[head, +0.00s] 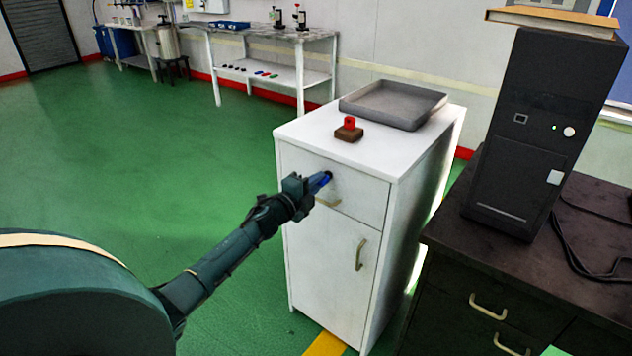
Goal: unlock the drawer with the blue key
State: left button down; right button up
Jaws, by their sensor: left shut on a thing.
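My left gripper (308,188) reaches in from the left to the front of the white cabinet (327,270). The drawer looks closed. Its handle (328,203) is partly hidden behind my gripper. My right gripper is not in view.
On the cabinet top are a red key-like piece on a brown block (349,130) and a grey tray (392,104). A dark desk (500,262) with a computer tower (536,130) stands close on the right. Green floor is free at left.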

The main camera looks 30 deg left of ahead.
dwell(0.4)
pick_arm(q)
jog(key=c, duration=1.4)
grip_release()
jog(key=s, duration=0.8)
jog(key=s+a+p, duration=0.1)
jog(key=s, duration=0.4)
jog(key=shift+s, duration=0.1)
